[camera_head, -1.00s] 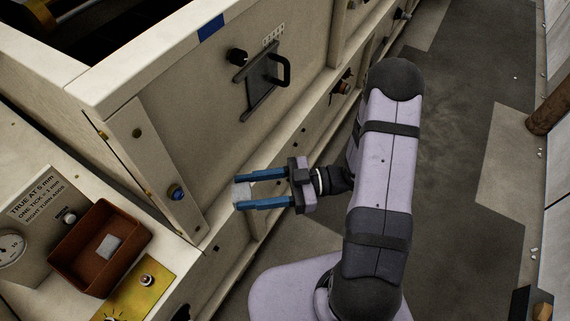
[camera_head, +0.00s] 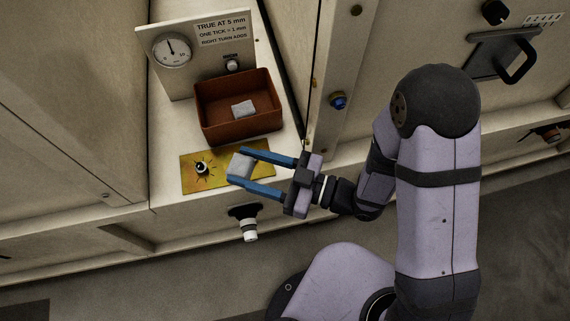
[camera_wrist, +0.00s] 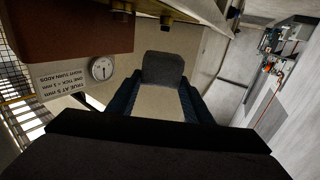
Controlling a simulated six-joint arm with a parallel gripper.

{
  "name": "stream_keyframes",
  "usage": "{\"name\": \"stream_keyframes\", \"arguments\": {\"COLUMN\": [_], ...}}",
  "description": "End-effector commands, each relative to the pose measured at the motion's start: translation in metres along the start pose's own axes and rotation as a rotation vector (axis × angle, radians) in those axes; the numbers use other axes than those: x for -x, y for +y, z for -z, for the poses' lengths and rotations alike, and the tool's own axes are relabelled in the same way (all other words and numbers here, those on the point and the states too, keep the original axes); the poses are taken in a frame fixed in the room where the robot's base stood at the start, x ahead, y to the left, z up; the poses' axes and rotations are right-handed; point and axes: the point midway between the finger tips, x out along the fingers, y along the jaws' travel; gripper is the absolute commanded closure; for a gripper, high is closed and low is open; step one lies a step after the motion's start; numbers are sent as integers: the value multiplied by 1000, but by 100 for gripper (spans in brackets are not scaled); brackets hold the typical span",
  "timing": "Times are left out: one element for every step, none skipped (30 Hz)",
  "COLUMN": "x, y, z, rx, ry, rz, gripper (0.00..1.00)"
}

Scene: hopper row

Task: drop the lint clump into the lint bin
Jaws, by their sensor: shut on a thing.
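The lint clump (camera_head: 240,164) is a pale grey block held between the blue fingertips of my gripper (camera_head: 238,167). In the wrist view the lint clump (camera_wrist: 162,68) shows as a dark grey block between the two fingers. The lint bin (camera_head: 246,131) appears to be the open reddish-brown box on the ledge. A small pale grey piece (camera_head: 243,108) lies inside it. My gripper and the clump are in front of the bin in the head view, outside its opening. The bin wall (camera_wrist: 70,30) also fills the upper left of the wrist view.
A dial gauge with a sign (camera_head: 172,50) stands behind the bin. A yellow plate (camera_head: 195,181) with a small knob (camera_head: 201,168) lies in front of it. A black-and-white knob (camera_head: 248,225) sticks out below the ledge. A panel with a blue button (camera_head: 338,101) stands to the right.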

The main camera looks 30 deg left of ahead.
Motion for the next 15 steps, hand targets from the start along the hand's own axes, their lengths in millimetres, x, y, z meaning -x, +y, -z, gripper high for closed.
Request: {"name": "stream_keyframes", "arguments": {"x": [-14,-22,-32,-40,-47,-58,-66,-74,-83,-89,-94,-100,-104,-108,-111], "y": [-9,-12,-16,-19,-22,-24,-26,-25,-21,-17,-12,-5,2,9,18], "z": [6,8,13,16,20,25,30,34,38,40,43,46,48,50,53], "rx": [3,4,4,4,5,6,5,6,6,5,6,6,6,6,6], "ry": [1,2,2,2,2,3,3,4,3,2,2,3,2,2,3], "rz": [16,19,22,23,21,15,7,-8,-37,-60,-88,-126,-158,-191,-236], "gripper": [75,75,75,75,75,75,75,75,75,75,75,75,75,75,75]}}
